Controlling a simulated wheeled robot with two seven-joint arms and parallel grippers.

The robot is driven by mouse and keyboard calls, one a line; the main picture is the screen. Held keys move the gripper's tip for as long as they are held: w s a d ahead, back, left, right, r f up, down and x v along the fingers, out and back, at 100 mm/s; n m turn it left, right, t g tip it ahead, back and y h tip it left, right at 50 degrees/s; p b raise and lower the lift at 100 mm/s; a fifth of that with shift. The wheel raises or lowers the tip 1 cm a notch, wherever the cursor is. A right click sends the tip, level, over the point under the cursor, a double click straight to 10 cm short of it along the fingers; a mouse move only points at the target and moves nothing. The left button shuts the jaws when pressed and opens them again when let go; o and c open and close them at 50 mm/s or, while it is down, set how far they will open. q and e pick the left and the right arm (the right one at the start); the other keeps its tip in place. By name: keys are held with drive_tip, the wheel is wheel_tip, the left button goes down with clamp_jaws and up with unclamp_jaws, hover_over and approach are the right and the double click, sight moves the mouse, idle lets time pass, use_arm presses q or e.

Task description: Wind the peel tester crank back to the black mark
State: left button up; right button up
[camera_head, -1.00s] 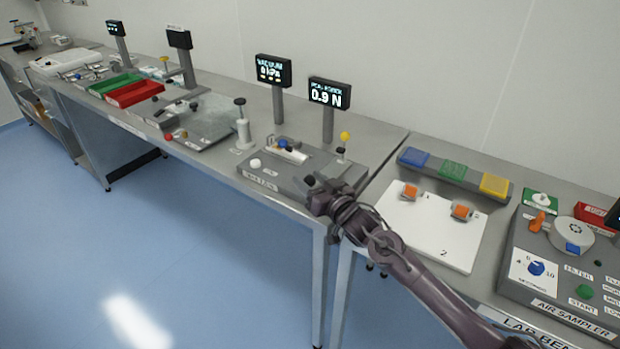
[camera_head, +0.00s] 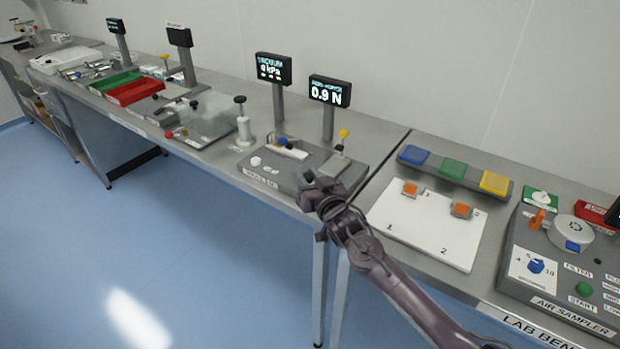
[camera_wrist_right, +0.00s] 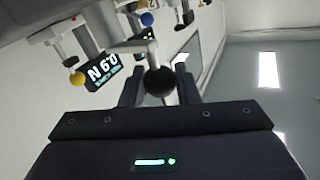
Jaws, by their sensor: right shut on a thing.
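The peel tester is a grey box (camera_head: 284,179) near the right end of the middle bench. Its display (camera_head: 329,91) reads 0.9 N. My right gripper (camera_head: 312,183) is at the front right of the tester. In the right wrist view, my right gripper (camera_wrist_right: 159,92) is shut on a round black knob (camera_wrist_right: 159,80), the crank's handle. A pale metal arm (camera_wrist_right: 140,46) shows just beyond the knob. In the head view the gripper hides the crank. I cannot make out the black mark. My left gripper is not in view.
A yellow-topped post (camera_head: 343,134) stands at the tester's back right. A vacuum display (camera_head: 273,69) and a white post (camera_head: 243,126) are to the left. To the right, a white board (camera_head: 425,232) carries orange blocks, beside the air sampler (camera_head: 560,302).

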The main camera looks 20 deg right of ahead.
drive_tip(key=h, duration=0.1)
drive_tip(key=m+h, duration=0.1)
drive_tip(key=shift+w+a+m+h+b, duration=0.3)
drive_tip(key=shift+a+m+h+b, duration=0.05)
drive_tip(key=shift+m+h+b, duration=0.05)
drive_tip(key=shift+w+m+h, duration=0.15)
drive_tip(key=shift+m+h, duration=0.35)
drive_tip(key=shift+h, duration=0.4)
drive_tip(key=o, duration=0.9)
drive_tip(key=shift+s+a+b, duration=0.2)
drive_tip(key=shift+s+b, duration=0.3)
drive_tip(key=shift+s, duration=1.45)
drive_tip(key=shift+s+a+b, duration=0.15)
drive_tip(key=shift+s+b, duration=0.3)
drive_tip(key=shift+s, duration=1.5)
